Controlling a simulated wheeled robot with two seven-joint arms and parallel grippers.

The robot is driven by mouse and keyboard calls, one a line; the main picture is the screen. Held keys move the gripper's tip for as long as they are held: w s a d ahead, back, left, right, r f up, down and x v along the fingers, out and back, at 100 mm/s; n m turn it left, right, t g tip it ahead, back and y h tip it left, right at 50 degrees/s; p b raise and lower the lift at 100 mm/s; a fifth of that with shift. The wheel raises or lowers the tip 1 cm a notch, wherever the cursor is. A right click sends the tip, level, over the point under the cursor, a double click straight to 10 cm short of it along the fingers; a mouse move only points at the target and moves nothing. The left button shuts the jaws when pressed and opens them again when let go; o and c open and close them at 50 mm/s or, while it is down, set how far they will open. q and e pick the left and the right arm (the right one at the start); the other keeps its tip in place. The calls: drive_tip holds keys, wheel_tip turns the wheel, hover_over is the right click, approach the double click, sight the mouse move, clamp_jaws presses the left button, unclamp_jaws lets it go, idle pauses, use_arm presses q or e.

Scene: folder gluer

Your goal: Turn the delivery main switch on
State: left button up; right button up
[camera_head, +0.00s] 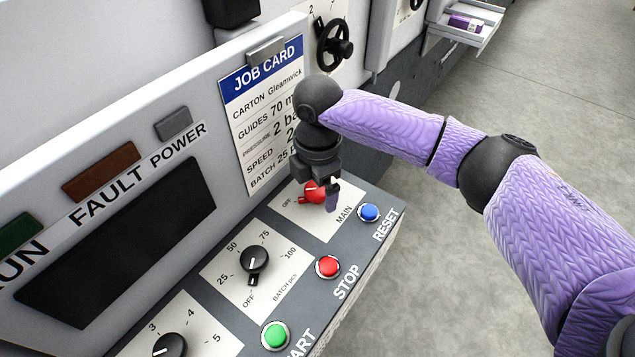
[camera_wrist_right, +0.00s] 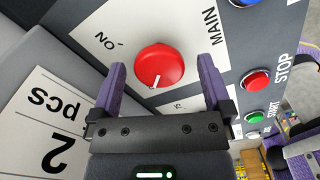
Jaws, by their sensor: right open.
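The red main switch (camera_head: 312,191) is on a white plate marked MAIN on the sloping console. In the head view its handle points left towards OFF, and my right gripper (camera_head: 332,192) hides part of it. The switch (camera_wrist_right: 159,65) shows clearly in the right wrist view, with a white mark at its lower edge and the ON label to its upper left. My right gripper (camera_wrist_right: 161,66) is open, with one purple finger on each side of the knob. I cannot tell whether the fingers touch it.
A blue RESET button (camera_head: 369,213), red STOP button (camera_head: 328,266) and green START button (camera_head: 275,335) line the console's right edge. A black batch dial (camera_head: 254,260) sits nearer. The upright panel with the job card (camera_head: 268,120) stands close behind the gripper. Floor is open at right.

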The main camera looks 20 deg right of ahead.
drive_tip(key=c, duration=1.3)
drive_tip(key=shift+o, duration=0.2)
drive_tip(key=shift+r+m+p, duration=0.15)
drive_tip(key=shift+m+p, duration=0.15)
drive_tip(key=shift+p, duration=0.15)
drive_tip(key=m+p, duration=0.7)
drive_tip(key=p, duration=0.2)
drive_tip(key=shift+r, duration=0.1)
drive_tip(key=shift+m+p, duration=0.9)
drive_tip(key=m+p, duration=0.1)
drive_tip(key=m, duration=0.1)
drive_tip(key=shift+m+p, duration=0.35)
drive_tip(key=shift+m, duration=0.05)
drive_tip(key=shift+m+p, duration=0.6)
drive_tip(key=shift+m, duration=0.6)
drive_tip(key=shift+f+m+p, duration=0.2)
drive_tip(key=shift+m+p, duration=0.35)
drive_tip(key=shift+m, duration=1.05)
